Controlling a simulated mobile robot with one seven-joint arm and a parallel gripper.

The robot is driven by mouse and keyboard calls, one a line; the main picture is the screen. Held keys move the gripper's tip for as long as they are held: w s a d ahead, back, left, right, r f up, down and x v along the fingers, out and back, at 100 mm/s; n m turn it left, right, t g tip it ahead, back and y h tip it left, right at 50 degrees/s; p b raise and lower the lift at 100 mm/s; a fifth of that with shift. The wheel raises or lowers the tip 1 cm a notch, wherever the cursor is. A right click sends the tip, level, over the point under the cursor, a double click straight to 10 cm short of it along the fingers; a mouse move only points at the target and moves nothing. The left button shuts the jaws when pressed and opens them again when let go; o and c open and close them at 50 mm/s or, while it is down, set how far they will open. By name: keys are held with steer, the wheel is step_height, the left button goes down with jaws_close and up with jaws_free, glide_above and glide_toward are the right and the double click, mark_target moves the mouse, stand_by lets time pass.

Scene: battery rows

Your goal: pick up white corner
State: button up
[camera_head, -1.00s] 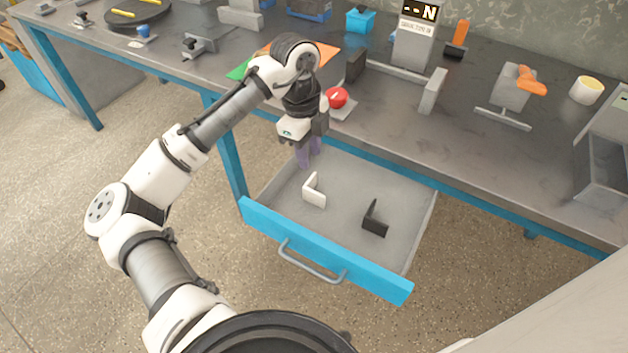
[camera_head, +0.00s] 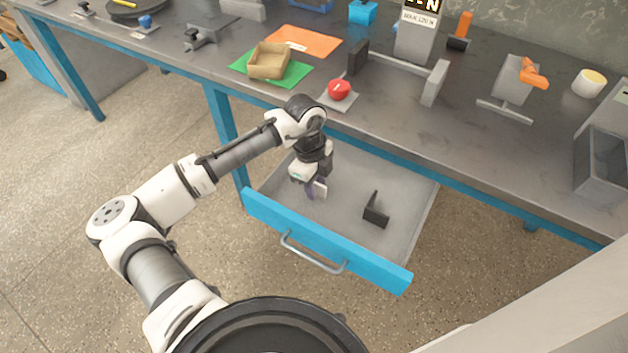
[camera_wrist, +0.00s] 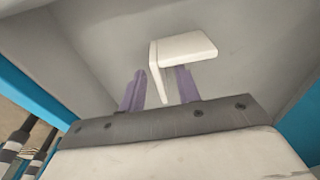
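The white corner (camera_head: 320,188), an L-shaped piece, is in the open drawer (camera_head: 405,232), partly hidden by my gripper in the head view. My gripper (camera_head: 312,190) points down into the drawer at the corner. In the wrist view, the two purple fingers of my gripper (camera_wrist: 160,90) stand apart. One wall of the white corner (camera_wrist: 185,47) reaches down between them, and the other wall passes beyond the right finger. A gap shows between the left finger and that wall, so the gripper looks open around it.
A black corner (camera_head: 376,212) lies in the drawer to the right. The blue drawer front (camera_head: 325,242) and the table edge (camera_head: 450,170) bound the space. On the table are a red ball (camera_head: 339,90) and a cardboard box (camera_head: 269,61). The drawer floor between the corners is clear.

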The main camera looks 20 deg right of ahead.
steer(key=shift+c, duration=0.4)
jaws_close()
